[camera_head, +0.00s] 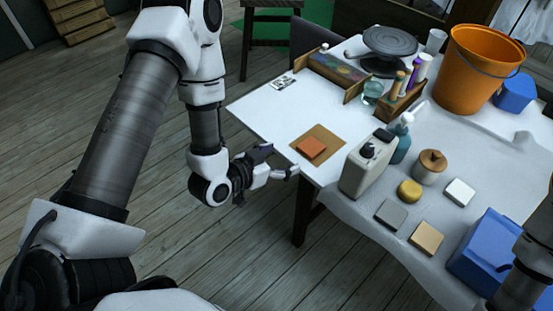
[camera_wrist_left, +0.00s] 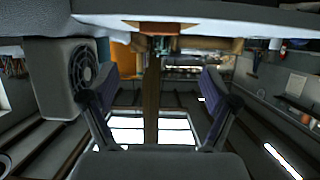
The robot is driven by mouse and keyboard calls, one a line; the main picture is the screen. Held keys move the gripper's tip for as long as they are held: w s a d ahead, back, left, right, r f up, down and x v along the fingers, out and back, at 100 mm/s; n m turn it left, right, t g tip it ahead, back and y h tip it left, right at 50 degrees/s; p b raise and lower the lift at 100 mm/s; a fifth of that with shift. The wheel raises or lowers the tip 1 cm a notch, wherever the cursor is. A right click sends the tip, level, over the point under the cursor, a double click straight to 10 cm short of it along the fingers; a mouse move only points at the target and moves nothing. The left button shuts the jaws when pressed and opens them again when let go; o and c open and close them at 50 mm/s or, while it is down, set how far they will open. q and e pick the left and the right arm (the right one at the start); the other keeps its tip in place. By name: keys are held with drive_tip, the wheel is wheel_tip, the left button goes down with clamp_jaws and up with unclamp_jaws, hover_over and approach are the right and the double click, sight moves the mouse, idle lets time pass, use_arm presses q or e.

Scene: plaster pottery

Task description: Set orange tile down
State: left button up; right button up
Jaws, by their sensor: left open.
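The orange tile (camera_head: 311,147) lies flat on a brown square board (camera_head: 329,139) near the front edge of the white table. My left gripper (camera_head: 281,161) is open and empty, just left of the board at the table edge, apart from the tile. In the left wrist view the two fingers (camera_wrist_left: 157,82) stand wide apart with nothing between them. The orange tile (camera_wrist_left: 166,27) shows beyond them at the top, in an upside-down picture. Part of my right arm shows at the lower right of the head view; its gripper is out of view.
Grey (camera_head: 391,214), tan (camera_head: 426,237), white (camera_head: 459,192) and yellow (camera_head: 410,191) pieces lie on the cloth. An orange bucket (camera_head: 482,70) and blue bin (camera_head: 487,250) stand farther right. White tabletop left of the board is clear.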

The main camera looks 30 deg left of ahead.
use_arm(q)
drive_tip(key=s+a+f+n+g+y, duration=0.1)
drive_tip(key=s+f+n+g+y, duration=0.1)
drive_tip(key=s+f+g, duration=0.4)
drive_tip(key=s+a+f+n+g+y, duration=0.2)
drive_tip(key=s+f+g, duration=0.4)
drive_tip(key=s+f, duration=0.5)
drive_tip(key=s, duration=0.6)
drive_tip(key=shift+s+a+f+g+y, duration=0.15)
drive_tip(key=shift+s+f+g+y, duration=0.15)
drive_tip(key=shift+s+f+g, duration=0.1)
